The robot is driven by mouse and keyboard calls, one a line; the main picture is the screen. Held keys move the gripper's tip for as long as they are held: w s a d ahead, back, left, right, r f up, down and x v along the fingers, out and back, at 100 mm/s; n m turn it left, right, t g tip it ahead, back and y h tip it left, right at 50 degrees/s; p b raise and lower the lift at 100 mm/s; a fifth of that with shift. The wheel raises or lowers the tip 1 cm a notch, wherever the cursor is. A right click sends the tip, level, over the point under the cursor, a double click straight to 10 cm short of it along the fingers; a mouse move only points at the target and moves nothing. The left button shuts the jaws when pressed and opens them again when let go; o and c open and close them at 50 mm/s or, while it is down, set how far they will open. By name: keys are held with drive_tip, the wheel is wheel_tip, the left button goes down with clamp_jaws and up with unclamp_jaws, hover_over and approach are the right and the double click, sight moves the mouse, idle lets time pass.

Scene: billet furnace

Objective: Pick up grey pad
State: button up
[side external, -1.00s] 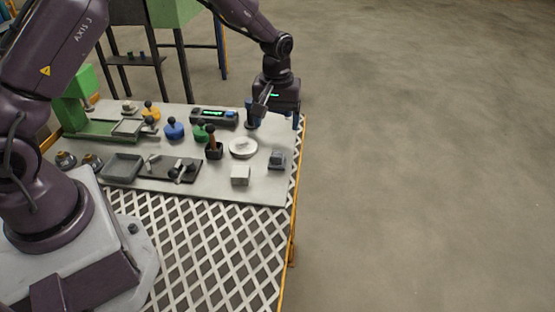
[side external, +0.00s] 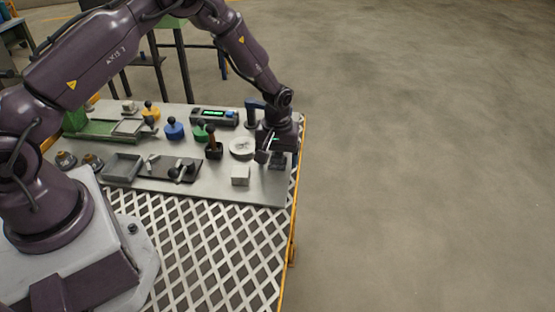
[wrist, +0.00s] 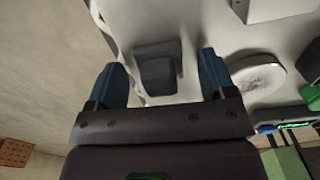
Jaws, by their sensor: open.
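The grey pad (wrist: 158,72) is a small dark grey block with a raised, sloped top. In the wrist view it sits on the pale board between my two blue fingertips, with gaps on both sides. My gripper (wrist: 161,62) is open and empty, above the pad. In the side view my gripper (side external: 277,158) is low over the right end of the board and largely hides the pad, so the height left between them is hard to tell.
A white round dish (side external: 241,147) and a pale block (side external: 240,176) stand close to the left. A blue-handled tool (side external: 252,112) and a display box (side external: 214,116) are behind. The yellow table edge (side external: 302,140) is just right, with open floor beyond.

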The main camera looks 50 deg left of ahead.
sight(278, 153)
drive_tip(key=shift+c, duration=0.2)
drive_tip(key=c, duration=1)
drive_tip(key=shift+r, duration=0.2)
drive_tip(key=shift+r, duration=0.3)
wheel_tip(278, 153, up, 2)
drive_tip(key=shift+r, duration=0.25)
drive_tip(key=s+r, duration=0.3)
drive_tip(key=s, duration=0.1)
drive_tip(key=s+r, duration=0.3)
drive_tip(key=s, duration=0.2)
drive_tip(key=s+d+r, duration=0.1)
drive_tip(key=s+r, duration=0.2)
drive_tip(key=s, duration=0.2)
drive_tip(key=shift+r, duration=0.3)
